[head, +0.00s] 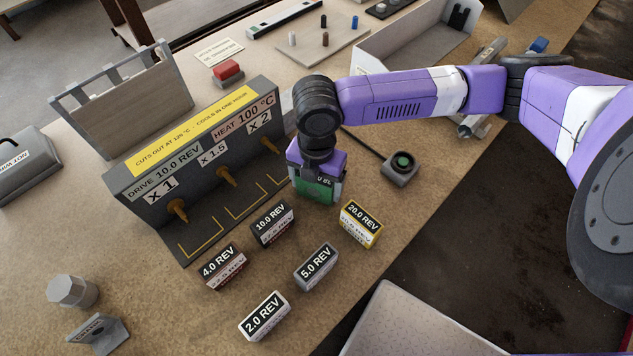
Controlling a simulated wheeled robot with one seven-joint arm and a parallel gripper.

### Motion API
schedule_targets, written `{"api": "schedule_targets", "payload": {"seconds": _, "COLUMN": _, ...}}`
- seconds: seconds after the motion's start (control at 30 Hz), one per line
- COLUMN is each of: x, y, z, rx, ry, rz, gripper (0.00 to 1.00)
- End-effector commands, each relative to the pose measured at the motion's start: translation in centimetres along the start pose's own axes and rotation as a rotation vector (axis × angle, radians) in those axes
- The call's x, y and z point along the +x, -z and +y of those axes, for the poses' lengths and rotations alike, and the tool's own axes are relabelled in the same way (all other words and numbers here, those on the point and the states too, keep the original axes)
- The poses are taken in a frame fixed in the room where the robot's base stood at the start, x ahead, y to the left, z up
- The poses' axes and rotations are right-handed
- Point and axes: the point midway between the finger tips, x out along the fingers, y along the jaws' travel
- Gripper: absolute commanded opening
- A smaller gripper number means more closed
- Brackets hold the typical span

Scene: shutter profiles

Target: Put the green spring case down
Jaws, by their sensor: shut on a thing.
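The green spring case (314,187) has a dark label on top that I can read only in part. My gripper (318,183) points down and is shut on it, beside the right end of the grey drive station. My purple gripper body covers much of the case. I cannot tell whether the case touches the table.
Several other cases stand on the table in front: 10.0 REV (272,224), 4.0 REV (223,267), 5.0 REV (316,267), 2.0 REV (264,317) and yellow 20.0 REV (361,224). A corded box with a green button (402,165) is to the right.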

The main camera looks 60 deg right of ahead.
Motion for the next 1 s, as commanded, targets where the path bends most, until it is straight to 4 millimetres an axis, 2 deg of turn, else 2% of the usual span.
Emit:
{"api": "schedule_targets", "payload": {"seconds": 0.37, "x": 0.5, "y": -0.1, "z": 0.0, "rx": 0.000, "ry": -0.001, "rz": -0.001, "gripper": 0.23}}
{"api": "schedule_targets", "payload": {"seconds": 0.4, "x": 0.6, "y": -0.1, "z": 0.0, "rx": 0.000, "ry": 0.000, "rz": -0.001, "gripper": 0.84}}
{"api": "schedule_targets", "payload": {"seconds": 0.5, "x": 0.5, "y": -0.1, "z": 0.0, "rx": 0.000, "ry": 0.000, "rz": -0.001, "gripper": 1.00}}
{"api": "schedule_targets", "payload": {"seconds": 0.83, "x": -0.2, "y": -0.1, "z": 0.0, "rx": 0.000, "ry": -0.001, "rz": -0.001, "gripper": 1.00}}
{"api": "schedule_targets", "payload": {"seconds": 1.0, "x": -2.6, "y": -0.1, "z": 0.1, "rx": -0.002, "ry": -0.004, "rz": -0.004, "gripper": 1.00}}
